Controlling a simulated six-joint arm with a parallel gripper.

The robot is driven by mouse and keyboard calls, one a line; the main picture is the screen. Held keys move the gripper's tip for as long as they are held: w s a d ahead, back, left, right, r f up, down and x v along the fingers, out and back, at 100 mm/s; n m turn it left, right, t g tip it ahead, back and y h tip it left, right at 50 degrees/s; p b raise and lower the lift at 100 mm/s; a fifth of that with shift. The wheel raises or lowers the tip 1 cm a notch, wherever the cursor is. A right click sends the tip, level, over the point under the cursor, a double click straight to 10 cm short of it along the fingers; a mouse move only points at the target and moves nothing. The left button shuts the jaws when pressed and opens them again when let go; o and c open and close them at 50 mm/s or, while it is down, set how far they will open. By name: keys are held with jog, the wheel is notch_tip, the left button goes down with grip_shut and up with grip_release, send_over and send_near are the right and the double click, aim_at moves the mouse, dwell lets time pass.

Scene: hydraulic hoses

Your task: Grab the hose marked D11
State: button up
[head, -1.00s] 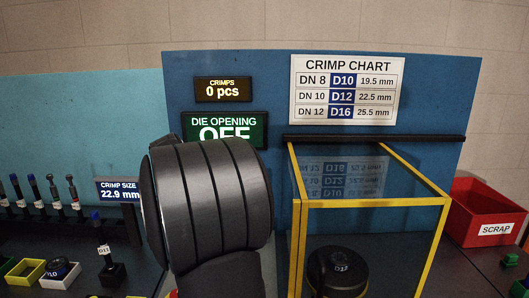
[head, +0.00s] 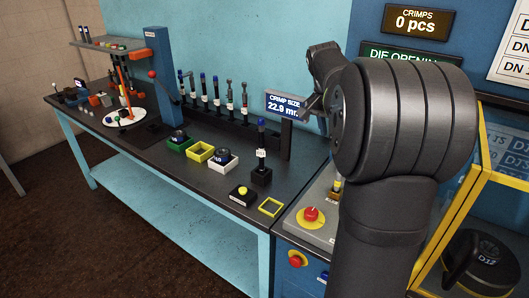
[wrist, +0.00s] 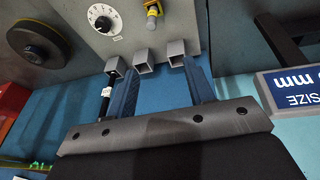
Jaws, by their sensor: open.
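The hose marked D11 (head: 261,138) stands upright in a black block (head: 261,176) on the bench in the head view, left of my arm. It has a blue top and a white tag; the tag is too small to read surely now, but reads D11 in the earlier head view. My gripper (wrist: 159,66) shows in the wrist view with its two blue fingers apart and nothing held between them. In the head view my own arm hides much of the gripper, which is right of the hose and apart from it.
Several other hoses (head: 216,92) stand in a rack behind. Green, yellow and white trays (head: 221,167) sit left of the block. A crimp size display (head: 284,106) stands close behind it on the right. A red button (head: 311,214) is at the front right. A yellow-framed guard (head: 462,210) is right of my arm.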

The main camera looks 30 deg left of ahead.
jog(key=s+a+r+n+y, duration=0.2)
jog(key=a+r+n, duration=0.2)
jog(key=a, duration=0.6)
jog(key=s+a+r+n+y, duration=0.25)
jog(key=a+r+n, duration=0.2)
jog(key=a, duration=0.55)
send_over(261, 129)
jog(key=shift+t, duration=0.3)
notch_tip(261, 129, down, 10)
jog(key=shift+w+r, duration=0.1)
jog(key=shift+s+d+x, duration=0.1)
jog(key=shift+x, duration=1.5)
jog(key=shift+s+d+x, duration=0.15)
jog(key=shift+x, duration=1.45)
grip_shut()
